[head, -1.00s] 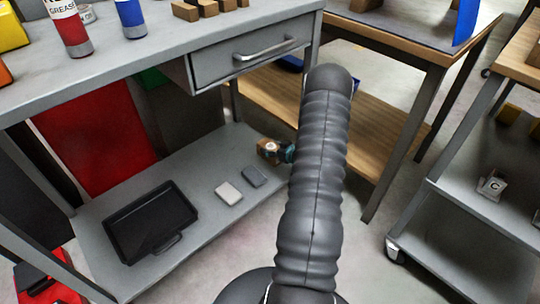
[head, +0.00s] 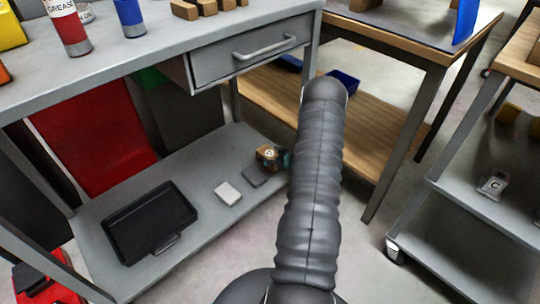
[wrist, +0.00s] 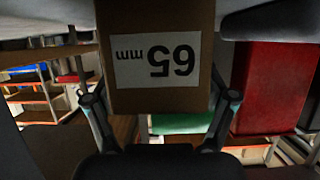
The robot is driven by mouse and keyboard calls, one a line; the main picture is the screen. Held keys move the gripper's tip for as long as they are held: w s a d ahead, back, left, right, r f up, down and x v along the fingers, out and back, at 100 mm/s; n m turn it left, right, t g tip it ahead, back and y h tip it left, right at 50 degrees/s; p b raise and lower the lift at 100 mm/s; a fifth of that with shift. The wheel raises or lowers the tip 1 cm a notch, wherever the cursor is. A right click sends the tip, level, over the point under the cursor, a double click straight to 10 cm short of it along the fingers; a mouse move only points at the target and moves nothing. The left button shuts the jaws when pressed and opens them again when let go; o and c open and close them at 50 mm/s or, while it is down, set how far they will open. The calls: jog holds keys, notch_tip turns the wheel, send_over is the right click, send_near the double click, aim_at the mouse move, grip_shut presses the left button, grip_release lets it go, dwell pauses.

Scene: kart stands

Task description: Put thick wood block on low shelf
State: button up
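The thick wood block (head: 267,154), brown with a white label, is at the right end of the grey low shelf (head: 205,240) under the workbench. In the wrist view, the block (wrist: 157,95) fills the upper middle, its "65 mm" label upside down. My gripper (wrist: 158,100) has a finger along each side of the block and looks shut on it. In the head view my gripper (head: 286,160) is mostly hidden behind my arm. The block is at or just above the shelf; its contact with the surface cannot be made out.
A dark grey slab (head: 254,177) lies just in front of the block, with a light grey slab (head: 228,193) beside it. A black tray (head: 150,222) lies farther left. A drawer (head: 250,58) hangs above the shelf. A wooden table (head: 400,50) stands to the right.

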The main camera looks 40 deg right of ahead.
jog(key=shift+r, duration=0.15)
jog(key=v, duration=1.2)
jog(key=shift+p, duration=0.3)
